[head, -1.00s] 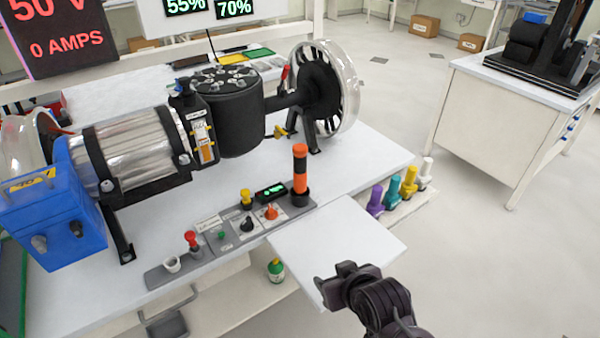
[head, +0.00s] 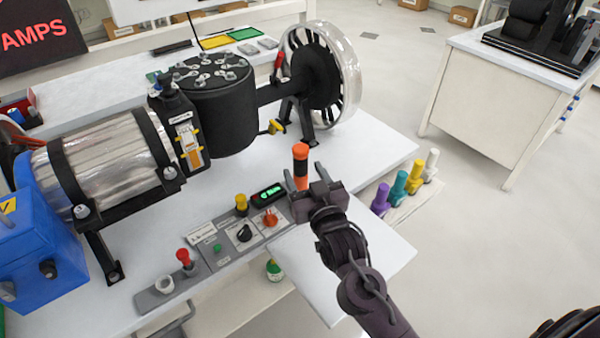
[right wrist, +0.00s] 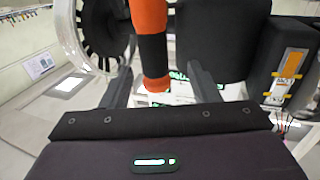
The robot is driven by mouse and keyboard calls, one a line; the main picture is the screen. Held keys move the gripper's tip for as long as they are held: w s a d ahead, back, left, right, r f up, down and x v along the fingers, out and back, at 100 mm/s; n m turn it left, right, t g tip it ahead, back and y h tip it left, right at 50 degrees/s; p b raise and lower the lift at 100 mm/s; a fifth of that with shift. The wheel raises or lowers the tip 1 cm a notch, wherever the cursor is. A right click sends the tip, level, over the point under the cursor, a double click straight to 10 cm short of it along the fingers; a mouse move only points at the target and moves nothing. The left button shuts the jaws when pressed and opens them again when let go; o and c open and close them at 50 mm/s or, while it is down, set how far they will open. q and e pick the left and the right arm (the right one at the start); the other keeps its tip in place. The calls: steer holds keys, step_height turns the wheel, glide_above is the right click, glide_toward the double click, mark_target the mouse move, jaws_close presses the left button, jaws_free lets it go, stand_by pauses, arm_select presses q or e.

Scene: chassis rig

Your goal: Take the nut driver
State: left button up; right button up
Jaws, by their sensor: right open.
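The nut driver appears to be the upright tool with an orange and black banded handle (head: 300,155), standing at the right end of the grey control strip on the bench. Its lower part is hidden behind my right gripper in the head view. My right gripper (head: 305,178) is open, with its fingers pointing toward the handle and one on either side of it. In the right wrist view the handle (right wrist: 151,40) stands upright between the open fingers (right wrist: 160,82), left of centre. I cannot tell whether either finger touches it. My left gripper is not in view.
The control strip (head: 222,262) with knobs and a red button lies left of the gripper. A motor assembly with a flywheel (head: 322,80) stands behind. Purple (head: 380,198), teal, yellow and white pegs stand to the right. A white panel (head: 375,250) lies below my arm.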

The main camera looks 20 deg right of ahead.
mark_target(303, 165)
steer(key=w, duration=0.4)
steer(key=shift+d+p, duration=0.25)
steer(key=shift+p, duration=0.1)
steer(key=shift+w, duration=0.4)
steer(key=shift+w+f, duration=0.1)
jaws_close()
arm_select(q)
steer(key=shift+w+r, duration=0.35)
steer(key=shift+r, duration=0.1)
